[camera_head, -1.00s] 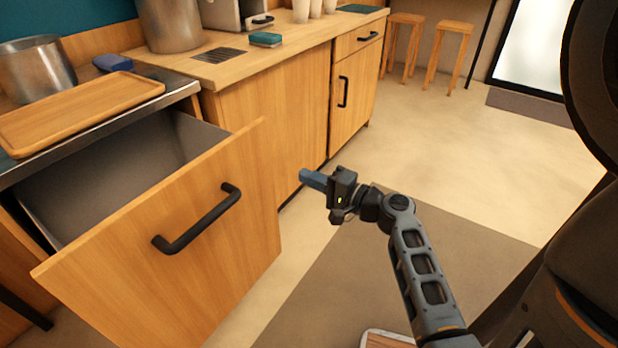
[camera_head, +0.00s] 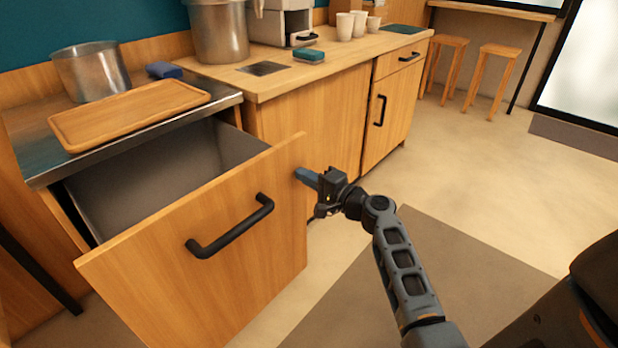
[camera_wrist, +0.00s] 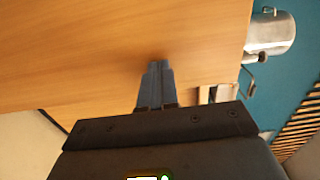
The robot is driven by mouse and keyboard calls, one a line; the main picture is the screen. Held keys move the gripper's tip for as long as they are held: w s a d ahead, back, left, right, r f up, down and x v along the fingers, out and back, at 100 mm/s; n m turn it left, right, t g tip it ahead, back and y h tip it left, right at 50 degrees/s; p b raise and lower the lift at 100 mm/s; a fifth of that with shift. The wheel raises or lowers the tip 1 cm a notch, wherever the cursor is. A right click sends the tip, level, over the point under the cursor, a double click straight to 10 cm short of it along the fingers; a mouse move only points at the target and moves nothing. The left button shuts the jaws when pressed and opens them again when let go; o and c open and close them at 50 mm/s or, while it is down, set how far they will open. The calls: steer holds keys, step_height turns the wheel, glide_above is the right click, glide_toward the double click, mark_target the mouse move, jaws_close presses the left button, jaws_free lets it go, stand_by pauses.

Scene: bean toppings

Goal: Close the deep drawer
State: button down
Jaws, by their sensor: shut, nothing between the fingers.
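The deep drawer (camera_head: 215,245) stands pulled open, with a wooden front and a grey inside. Its black bar handle (camera_head: 230,228) is on the front, left of my gripper. My gripper (camera_head: 304,176) is shut and empty, beside the right edge of the drawer front in the head view. I cannot tell whether the fingertips touch it. In the wrist view, the shut fingers (camera_wrist: 156,72) point at a wooden panel that fills the upper left.
A wooden tray (camera_head: 130,112), a metal pot (camera_head: 92,72) and a blue object (camera_head: 164,70) stand on the steel counter above the drawer. A closed cabinet (camera_head: 315,125) is to the right.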

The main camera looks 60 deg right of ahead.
mark_target(239, 140)
steer(key=b+x, duration=0.3)
steer(key=x, duration=0.5)
steer(key=b+x, duration=0.4)
steer(key=x, duration=0.4)
steer(key=b+x, duration=0.3)
steer(key=x, duration=0.5)
steer(key=shift+w+d+f+b, duration=0.1)
steer(key=shift+w+f+b, duration=0.15)
steer(key=shift+w+b, duration=0.15)
steer(key=shift+w+d+r, duration=0.15)
steer(key=shift+w, duration=0.35)
steer(key=shift+w+r+b, duration=0.2)
steer(key=shift+r+b, duration=0.05)
steer(key=shift+b, duration=0.05)
